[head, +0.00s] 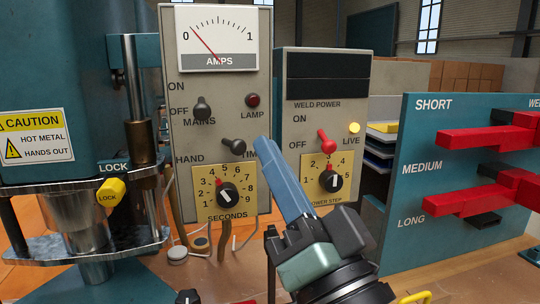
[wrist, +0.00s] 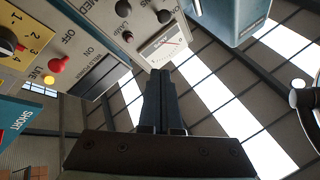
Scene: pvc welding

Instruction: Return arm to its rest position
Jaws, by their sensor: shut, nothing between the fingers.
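My gripper (head: 265,147) rises from the bottom of the head view, its blue fingers pointing up and left. Its fingertips show in front of the control panels, near the hand/time switch (head: 233,146); I cannot tell whether they touch anything. In the wrist view the dark fingers (wrist: 160,76) lie side by side, shut and empty, with the ammeter (wrist: 162,45) beyond them. The left panel carries the amps meter (head: 217,38) and the seconds dial (head: 228,195). The right panel carries the red weld power switch (head: 326,141), a lit yellow live lamp (head: 354,128) and the power step dial (head: 332,180).
A teal press (head: 60,60) with a yellow lock knob (head: 110,191) stands at left. At right, a teal board (head: 430,220) holds red bars (head: 490,140) by length labels. Wooden bench (head: 235,270) shows in front. In the wrist view, the roof and windows (wrist: 210,80) lie beyond the fingers.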

